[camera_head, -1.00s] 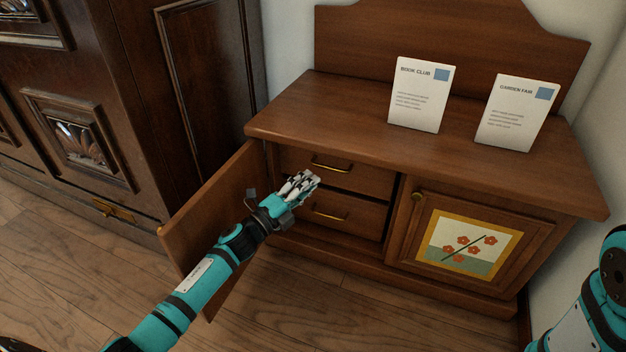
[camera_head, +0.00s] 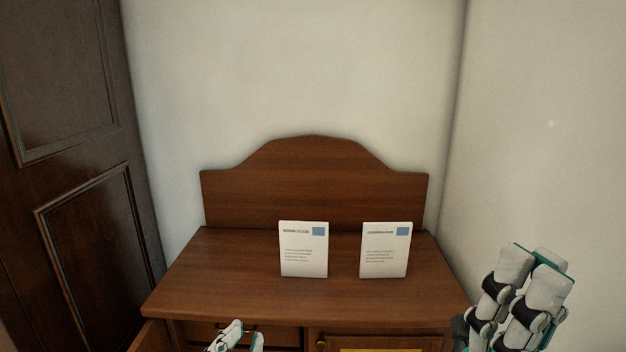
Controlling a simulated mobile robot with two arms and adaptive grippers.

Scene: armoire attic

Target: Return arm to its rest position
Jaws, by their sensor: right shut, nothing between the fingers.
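My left gripper (camera_head: 238,340) shows only as pale fingertips at the bottom edge, in front of the upper drawer (camera_head: 230,332) of the wooden cabinet (camera_head: 225,270). The rest of that arm is out of frame, and whether its fingers are open or shut is unclear. My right gripper (camera_head: 524,290) is raised at the lower right, beside the cabinet's right end. It points upward, is shut and holds nothing.
Two white cards, a left one (camera_head: 303,250) and a right one (camera_head: 386,250), stand on the cabinet top. The open left door (camera_head: 152,338) shows at the bottom. A dark armoire (camera_head: 70,150) stands left. A pale wall (camera_head: 555,120) bounds the right.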

